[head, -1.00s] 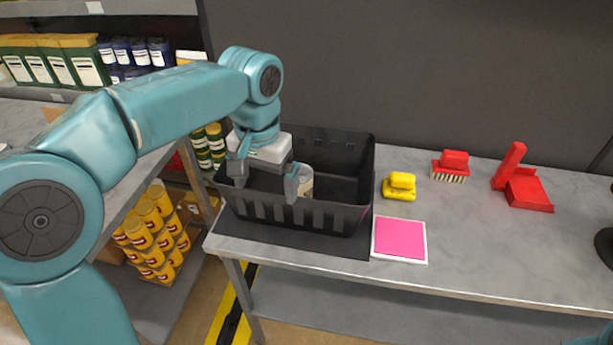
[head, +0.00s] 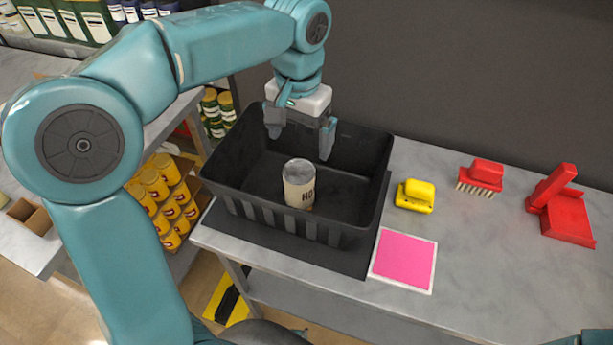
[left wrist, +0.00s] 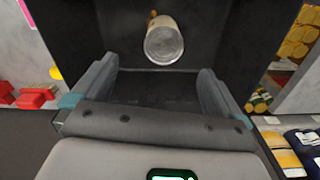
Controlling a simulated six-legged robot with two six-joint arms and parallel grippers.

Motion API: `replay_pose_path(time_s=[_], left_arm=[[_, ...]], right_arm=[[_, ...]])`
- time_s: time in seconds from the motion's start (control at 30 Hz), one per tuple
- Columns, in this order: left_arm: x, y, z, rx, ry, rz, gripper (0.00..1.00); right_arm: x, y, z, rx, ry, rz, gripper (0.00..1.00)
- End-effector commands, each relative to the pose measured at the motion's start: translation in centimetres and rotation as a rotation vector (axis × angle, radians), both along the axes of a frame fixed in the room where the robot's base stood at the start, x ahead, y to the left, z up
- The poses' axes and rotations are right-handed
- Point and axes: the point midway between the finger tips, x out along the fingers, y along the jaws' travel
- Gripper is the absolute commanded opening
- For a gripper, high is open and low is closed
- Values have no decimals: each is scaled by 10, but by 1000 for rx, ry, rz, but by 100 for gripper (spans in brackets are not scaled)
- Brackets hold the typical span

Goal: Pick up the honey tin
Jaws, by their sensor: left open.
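The honey tin (head: 299,186) is a pale cylinder with a grey metal lid and dark lettering that starts "HO". It stands upright inside the black crate (head: 335,226), towards its front wall. In the left wrist view the tin (left wrist: 164,42) shows beyond the fingertips, lid towards the camera. My left gripper (head: 300,145) is open and empty over the back part of the crate, behind and above the tin. Its fingers (left wrist: 160,78) are spread apart and do not touch the tin.
The crate stands on a dark mat on a grey table. To its right are a pink square pad (head: 404,260), a yellow brush (head: 415,196), a red brush (head: 481,176) and a red dustpan (head: 566,216). Shelves with yellow tins (head: 163,190) stand at left.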

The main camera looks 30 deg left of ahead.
Motion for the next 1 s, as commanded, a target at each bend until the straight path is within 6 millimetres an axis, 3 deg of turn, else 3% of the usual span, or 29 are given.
replay_pose_path(time_s=[0.17, 0.5, 0.77, 1.0], left_arm=[[-5, 0, -24, 1, 5, 0, 100], [-9, 0, -98, 1, 5, 0, 100], [-6, 0, -120, 1, 4, 0, 100], [-2, 4, -157, 1, 4, 0, 100]], right_arm=[[0, 0, -3, 0, 0, 0, 43], [0, 0, -7, 0, 0, 0, 43], [0, 0, -5, 0, 0, 0, 43], [0, 0, -2, 0, 0, 0, 43]])
